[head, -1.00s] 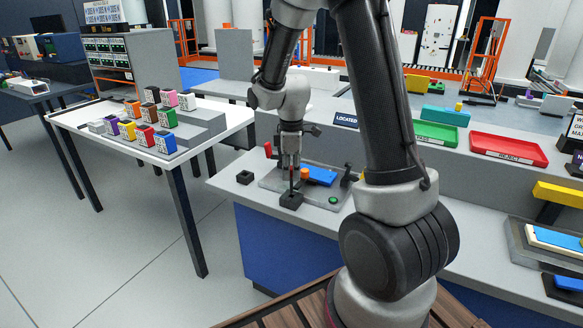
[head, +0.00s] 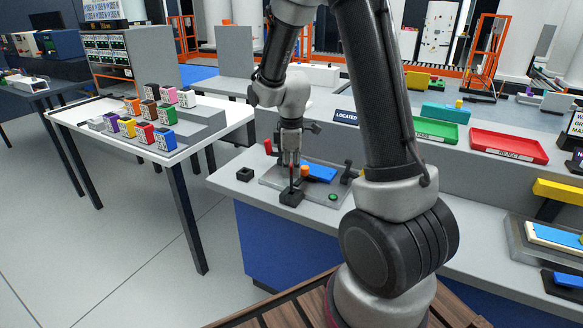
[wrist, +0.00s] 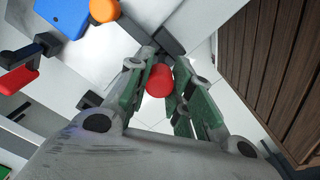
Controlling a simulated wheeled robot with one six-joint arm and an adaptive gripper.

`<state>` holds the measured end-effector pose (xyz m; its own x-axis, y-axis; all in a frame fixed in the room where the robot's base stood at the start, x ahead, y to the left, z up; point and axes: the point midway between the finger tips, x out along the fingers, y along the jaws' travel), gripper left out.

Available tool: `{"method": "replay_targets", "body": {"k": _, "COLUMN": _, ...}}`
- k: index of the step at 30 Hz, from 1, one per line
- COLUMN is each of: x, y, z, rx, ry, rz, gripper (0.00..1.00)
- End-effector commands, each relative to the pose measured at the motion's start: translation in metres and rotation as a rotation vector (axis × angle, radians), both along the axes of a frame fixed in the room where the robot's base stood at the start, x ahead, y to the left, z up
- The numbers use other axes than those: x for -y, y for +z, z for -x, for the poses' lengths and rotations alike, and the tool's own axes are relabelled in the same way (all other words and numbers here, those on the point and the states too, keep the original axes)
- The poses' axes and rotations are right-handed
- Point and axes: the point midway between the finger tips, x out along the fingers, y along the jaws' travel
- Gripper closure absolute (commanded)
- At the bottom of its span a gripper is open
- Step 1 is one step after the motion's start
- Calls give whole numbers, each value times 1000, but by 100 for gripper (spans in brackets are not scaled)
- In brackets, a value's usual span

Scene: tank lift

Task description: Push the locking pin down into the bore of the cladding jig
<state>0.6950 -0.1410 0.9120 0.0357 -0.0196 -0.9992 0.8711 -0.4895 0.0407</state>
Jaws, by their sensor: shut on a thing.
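The locking pin has a red head (wrist: 160,80), which sits between the two fingers in the wrist view. My gripper (head: 291,162) is shut on it and points down. In the head view the pin (head: 291,174) hangs upright below the fingertips, over the black block (head: 291,197) at the front of the jig. I cannot tell how deep its lower end is in the bore, as the bore is hidden. The cladding jig is a grey plate (head: 325,193) carrying a blue piece (head: 319,173) and an orange knob (head: 305,171).
A small black block (head: 245,174) lies left of the jig. A red handle (head: 268,146) and a black clamp (head: 347,173) stand at the jig's edges. A green tray (head: 437,132) and a red tray (head: 508,146) are on the raised shelf behind.

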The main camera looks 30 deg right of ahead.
Motion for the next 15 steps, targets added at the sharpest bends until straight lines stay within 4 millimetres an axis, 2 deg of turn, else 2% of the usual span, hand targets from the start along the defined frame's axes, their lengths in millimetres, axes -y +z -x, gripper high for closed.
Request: {"method": "replay_targets", "body": {"k": 15, "x": 0, "y": -9, "z": 0, "rx": 0, "ry": 0, "rz": 0, "gripper": 100}}
